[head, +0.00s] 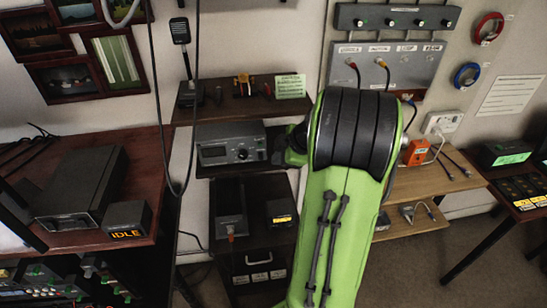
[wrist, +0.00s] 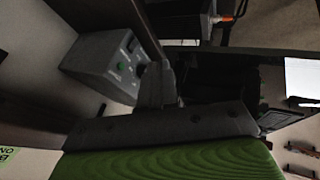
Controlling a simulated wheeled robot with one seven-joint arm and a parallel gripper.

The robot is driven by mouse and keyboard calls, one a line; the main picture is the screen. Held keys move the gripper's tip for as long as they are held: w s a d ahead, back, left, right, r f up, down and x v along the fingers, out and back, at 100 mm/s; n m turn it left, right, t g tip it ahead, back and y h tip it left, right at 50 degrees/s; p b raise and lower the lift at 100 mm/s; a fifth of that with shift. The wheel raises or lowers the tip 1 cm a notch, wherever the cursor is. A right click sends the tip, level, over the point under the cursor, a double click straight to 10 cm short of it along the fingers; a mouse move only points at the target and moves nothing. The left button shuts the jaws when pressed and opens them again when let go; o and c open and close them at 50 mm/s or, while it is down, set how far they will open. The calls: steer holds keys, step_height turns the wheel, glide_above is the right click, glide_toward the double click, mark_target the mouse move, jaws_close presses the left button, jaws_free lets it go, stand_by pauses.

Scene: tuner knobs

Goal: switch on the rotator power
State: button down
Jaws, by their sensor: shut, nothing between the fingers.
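A grey box (wrist: 105,65) with a lit green round button (wrist: 121,66), a dark knob and small pale markings shows in the wrist view. The markings are too small to read, so I cannot confirm that it is the rotator control. My gripper (wrist: 163,72) is shut and empty, its tips close to the right side of the box's front. Whether it touches is unclear.
Dark shelves (head: 262,285) hold further devices below. A cable loop hangs left of the shelves. A wall panel (head: 385,62) with plugged cables is behind my arm.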

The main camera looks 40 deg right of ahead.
mark_target(259, 159)
steer(key=w+f, duration=0.2)
steer(key=w+d+f, duration=0.1)
steer(key=w+f, duration=0.2)
steer(key=w+d+f, duration=0.1)
steer(key=w+f, duration=0.1)
steer(key=w, duration=0.1)
steer(key=shift+f+p, duration=0.15)
steer(key=shift+p, duration=0.2)
steer(key=shift+a, duration=0.1)
steer(key=shift+w+f+b, duration=0.1)
steer(key=shift+f+b, duration=0.2)
steer(key=shift+b, duration=1)
steer(key=shift+w+r+t+p, duration=0.1)
steer(key=shift+r+t+p, duration=0.35)
steer(key=shift+r, duration=0.7)
steer(key=shift+g, duration=0.25)
steer(key=shift+f, duration=0.1)
